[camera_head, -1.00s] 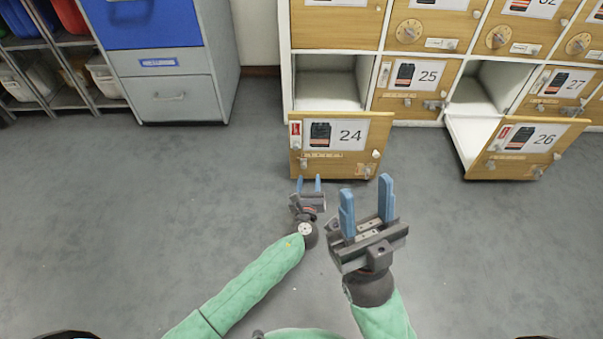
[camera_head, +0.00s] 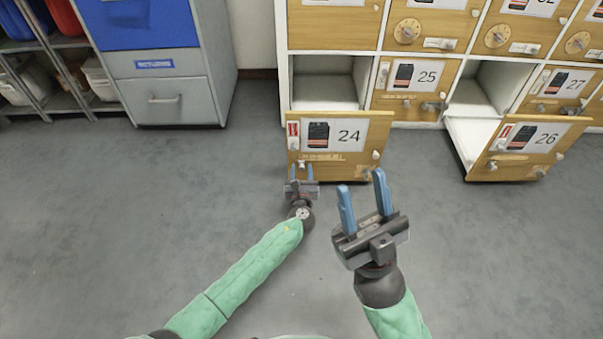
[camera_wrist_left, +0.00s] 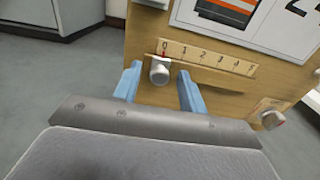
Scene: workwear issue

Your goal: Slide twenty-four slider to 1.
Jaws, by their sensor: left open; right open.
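In the left wrist view the knob and a red mark line up at 0. My left gripper (camera_head: 302,174) is open, with its blue fingers on either side of the knob, which looks between the tips; contact cannot be told. My right gripper (camera_head: 362,196) is open and empty, to the right over the floor.
Door 26 (camera_head: 520,165) also stands open at the right, with door 25 (camera_head: 408,105) closed between. Another knob (camera_wrist_left: 270,118) is on door 24, right of the scale. A grey cabinet (camera_head: 178,99) stands at left. The floor in front is clear.

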